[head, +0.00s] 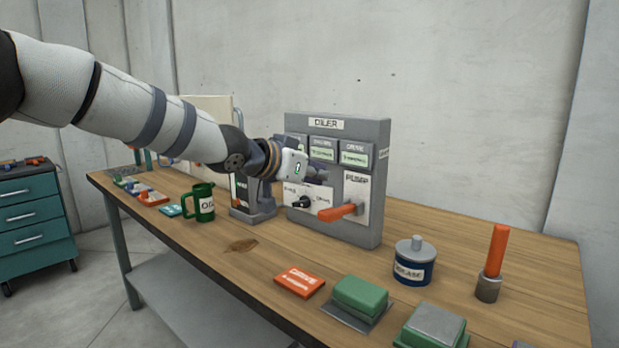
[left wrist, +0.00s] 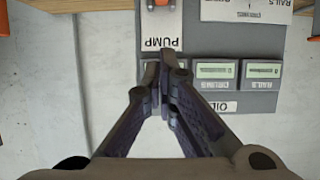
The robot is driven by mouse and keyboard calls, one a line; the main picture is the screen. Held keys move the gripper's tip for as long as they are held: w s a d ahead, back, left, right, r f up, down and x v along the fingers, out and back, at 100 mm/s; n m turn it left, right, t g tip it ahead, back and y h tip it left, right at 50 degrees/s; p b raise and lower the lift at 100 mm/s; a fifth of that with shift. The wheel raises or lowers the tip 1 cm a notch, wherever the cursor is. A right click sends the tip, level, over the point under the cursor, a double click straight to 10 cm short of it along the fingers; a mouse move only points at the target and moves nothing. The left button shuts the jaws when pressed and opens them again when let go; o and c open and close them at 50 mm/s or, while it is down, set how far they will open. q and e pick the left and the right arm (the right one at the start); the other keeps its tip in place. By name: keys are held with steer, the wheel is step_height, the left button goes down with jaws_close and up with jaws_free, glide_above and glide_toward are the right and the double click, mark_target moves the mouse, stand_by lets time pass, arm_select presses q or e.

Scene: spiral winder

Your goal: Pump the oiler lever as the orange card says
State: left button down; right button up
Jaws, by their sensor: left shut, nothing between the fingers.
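The grey oiler (head: 376,135) stands on the bench, with displays on top, a black selector knob (head: 304,202) and an orange pump lever (head: 338,212) sticking out to the left of its pivot. The orange card (head: 299,281) lies flat on the bench in front; its print is too small to read surely. My left gripper (head: 318,174) is in front of the oiler's face, above the lever and apart from it. In the left wrist view the gripper (left wrist: 164,58) is shut and empty over the PUMP label (left wrist: 160,32). The lever is mostly cut off at that view's top edge. My right gripper is out of view.
A green oil mug (head: 199,204) stands left of the oiler. A blue grease tin (head: 414,268), an orange-handled tool (head: 495,252) and green blocks (head: 359,295) stand on the right. The wooden bench (head: 325,260) is clear just before the oiler. A teal drawer cabinet (head: 32,220) is at far left.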

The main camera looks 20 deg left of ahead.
mark_target(327, 212)
arm_select(q)
steer(key=w+f, duration=0.1)
steer(key=w, duration=0.1)
steer(key=w+d+f+b, duration=0.1)
steer(key=f, duration=0.1)
steer(key=shift+w+d, duration=0.1)
steer(key=shift+w, duration=0.3)
steer(key=shift+s+d+f+p, duration=0.1)
steer(key=shift+f+p, duration=0.1)
steer(key=shift+p, duration=0.1)
steer(key=shift+f, duration=0.35)
steer(key=shift+s+f, duration=0.25)
steer(key=shift+f, duration=0.65)
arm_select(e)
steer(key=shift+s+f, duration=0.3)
arm_select(q)
steer(key=shift+w+f, duration=0.1)
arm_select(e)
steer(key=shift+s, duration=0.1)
